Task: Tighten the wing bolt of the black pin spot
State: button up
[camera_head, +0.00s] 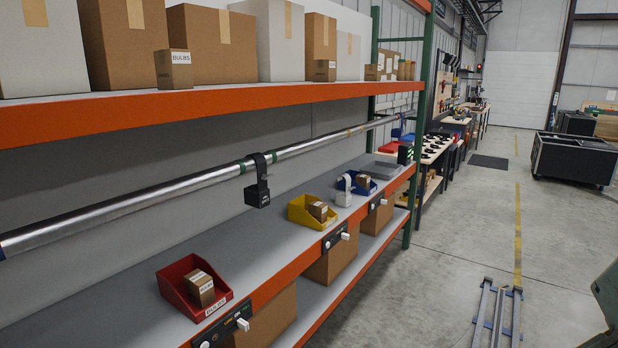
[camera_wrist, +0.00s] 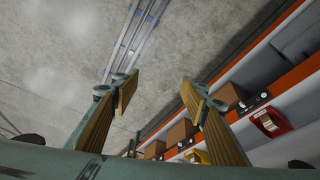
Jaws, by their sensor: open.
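The black pin spot (camera_head: 258,194) hangs by a black clamp from the long silver pipe (camera_head: 190,184), above the middle of the lower shelf. Its wing bolt is too small to make out. My gripper (camera_wrist: 160,92) is open and empty in the wrist view, its two wood-coloured fingers spread wide. It is over the aisle floor beside the rack, well apart from the pin spot, which is not in the wrist view.
Red (camera_head: 172,284), yellow (camera_head: 299,214) and blue (camera_head: 371,188) bins with small boxes stand along the shelf's front. An orange beam (camera_head: 180,112) with boxes runs above the pipe. Floor rails (camera_head: 497,315) lie in the aisle. A black case (camera_head: 574,157) stands farther back.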

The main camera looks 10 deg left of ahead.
jog(key=w+a+r+n+t+p, duration=0.1)
jog(key=w+r+t, duration=0.15)
jog(key=w, duration=1.05)
jog(key=w+a+r+n+t+p, duration=0.15)
jog(key=w+r, duration=0.25)
jog(key=w, duration=0.9)
jog(key=w+r+n+t+p, duration=0.1)
jog(key=w+r+t+p, duration=0.15)
jog(key=w, duration=1.05)
jog(key=w+a+n+t+y+p, duration=0.1)
jog(key=w+a+n+y, duration=0.1)
jog(key=w+a, duration=0.55)
jog(key=w+a+n+t+y+p, duration=0.1)
jog(key=w+a+n+y, duration=0.3)
jog(key=w, duration=0.6)
jog(key=n+g+y+p, duration=0.4)
jog(key=g+y, duration=0.2)
jog(key=y, duration=0.5)
send_near(271, 176)
jog(key=shift+s+v, duration=0.25)
jog(key=shift+v, duration=1.95)
jog(key=shift+a+r, duration=0.1)
jog(key=shift+a, duration=0.15)
jog(key=shift+w+p+x, duration=0.1)
jog(key=shift+p+x, duration=0.4)
jog(key=shift+x, duration=2.85)
jog(key=shift+w+p+x, duration=0.15)
jog(key=shift+p+x, duration=0.35)
jog(key=shift+x, duration=2.85)
